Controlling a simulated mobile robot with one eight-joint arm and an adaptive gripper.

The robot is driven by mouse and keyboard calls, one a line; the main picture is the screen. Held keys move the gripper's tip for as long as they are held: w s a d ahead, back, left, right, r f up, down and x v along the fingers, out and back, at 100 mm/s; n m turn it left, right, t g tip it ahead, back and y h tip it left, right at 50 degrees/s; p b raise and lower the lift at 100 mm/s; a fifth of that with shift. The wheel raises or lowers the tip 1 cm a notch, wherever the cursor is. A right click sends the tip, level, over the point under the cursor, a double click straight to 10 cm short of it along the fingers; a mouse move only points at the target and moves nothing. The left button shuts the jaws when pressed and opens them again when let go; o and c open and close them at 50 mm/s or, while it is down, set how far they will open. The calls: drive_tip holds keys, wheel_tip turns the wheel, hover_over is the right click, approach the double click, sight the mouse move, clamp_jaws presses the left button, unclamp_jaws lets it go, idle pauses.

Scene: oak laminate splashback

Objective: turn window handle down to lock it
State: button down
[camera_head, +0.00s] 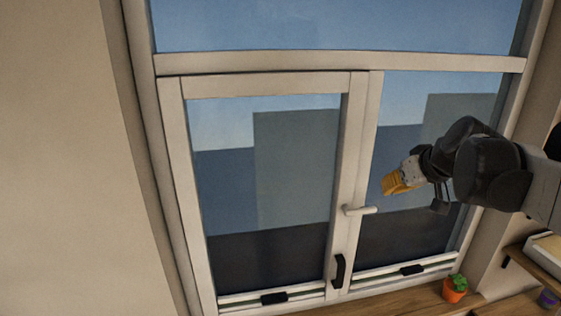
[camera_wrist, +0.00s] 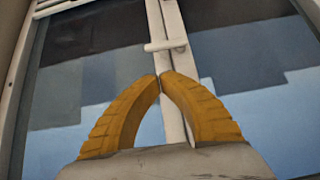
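The window handle (camera_head: 361,210) is a pale lever on the middle upright of the white window frame (camera_head: 352,120). It lies about level and points right in the head view. My gripper (camera_head: 388,187), with yellow ridged fingers, is above and to the right of the handle in that view, apart from it. In the wrist view, which looks upside down, the handle (camera_wrist: 165,45) shows beyond the fingertips. My gripper (camera_wrist: 160,77) is shut there, the tips meeting with nothing visible between them.
A black pull (camera_head: 338,270) sits low on the middle upright. Black pieces (camera_head: 273,298) lie on the bottom rails. A small plant in an orange pot (camera_head: 455,290) stands on the wooden sill at the lower right, near a shelf (camera_head: 543,262). Space before the panes is clear.

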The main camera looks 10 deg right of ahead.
drive_tip(key=shift+w+d+r, duration=0.5)
drive_tip(key=shift+w+r, duration=0.1)
drive_tip(key=shift+r, duration=0.25)
drive_tip(key=shift+s, duration=0.1)
drive_tip(key=p, duration=0.2)
hover_over(372, 208)
wheel_tip(372, 208, down, 6)
drive_tip(key=shift+s+a+f, duration=0.1)
drive_tip(key=shift+s+f, duration=0.05)
drive_tip(key=shift+f, duration=0.05)
drive_tip(key=f, duration=0.3)
drive_tip(key=shift+w+f, duration=0.25)
drive_tip(key=shift+f, duration=0.6)
drive_tip(key=shift+s, duration=0.1)
drive_tip(key=shift+f+y+b, duration=0.2)
drive_tip(key=shift+y+b, duration=0.1)
drive_tip(key=shift+b, duration=0.1)
